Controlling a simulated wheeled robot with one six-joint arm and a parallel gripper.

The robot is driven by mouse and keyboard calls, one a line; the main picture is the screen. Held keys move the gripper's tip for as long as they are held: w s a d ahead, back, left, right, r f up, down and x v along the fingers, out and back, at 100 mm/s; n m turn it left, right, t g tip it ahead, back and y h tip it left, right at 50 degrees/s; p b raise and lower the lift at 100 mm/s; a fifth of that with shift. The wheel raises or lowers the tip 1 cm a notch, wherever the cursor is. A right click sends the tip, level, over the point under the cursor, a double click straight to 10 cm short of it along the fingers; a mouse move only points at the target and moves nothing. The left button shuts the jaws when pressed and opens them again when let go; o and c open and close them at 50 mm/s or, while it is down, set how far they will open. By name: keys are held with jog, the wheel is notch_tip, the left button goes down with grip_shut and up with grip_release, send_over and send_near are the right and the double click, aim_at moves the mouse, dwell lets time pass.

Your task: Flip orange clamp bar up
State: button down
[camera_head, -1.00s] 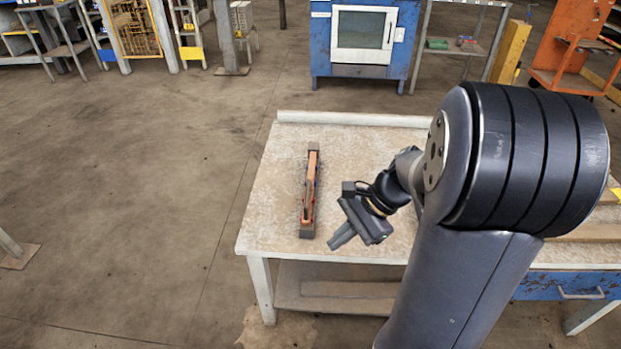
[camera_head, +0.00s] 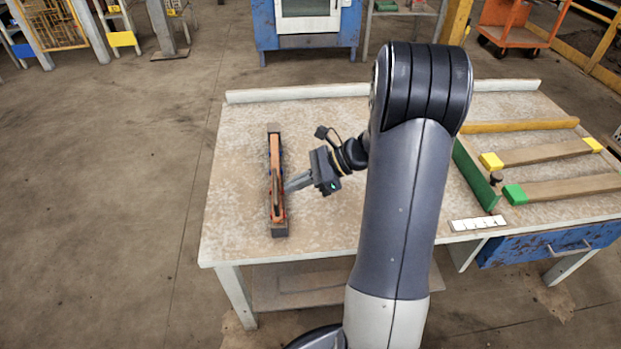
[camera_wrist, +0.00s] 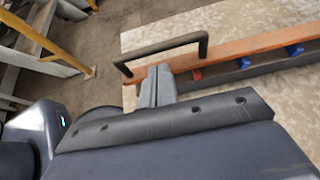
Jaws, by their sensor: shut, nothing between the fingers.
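The orange clamp bar (camera_head: 275,155) lies lengthwise along a narrow fixture with dark end blocks, on the left part of the worktable. In the wrist view the bar (camera_wrist: 240,49) runs to the right, with a dark bent handle (camera_wrist: 165,46) at its left end and red and blue pieces along its side. My gripper (camera_head: 288,187) is shut and empty, just right of the bar near its front half. In the wrist view its fingertips (camera_wrist: 157,70) point at the bar, beside the handle. I cannot tell whether they touch it.
The worktable (camera_head: 235,215) has a raised white back edge. On its right stand a green plate (camera_head: 473,175) and wooden bars (camera_head: 560,188) with green and yellow ends. A white strip (camera_head: 478,223) lies near the front. The surface left of the fixture is bare.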

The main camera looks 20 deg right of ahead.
jog(key=shift+x, duration=1.2)
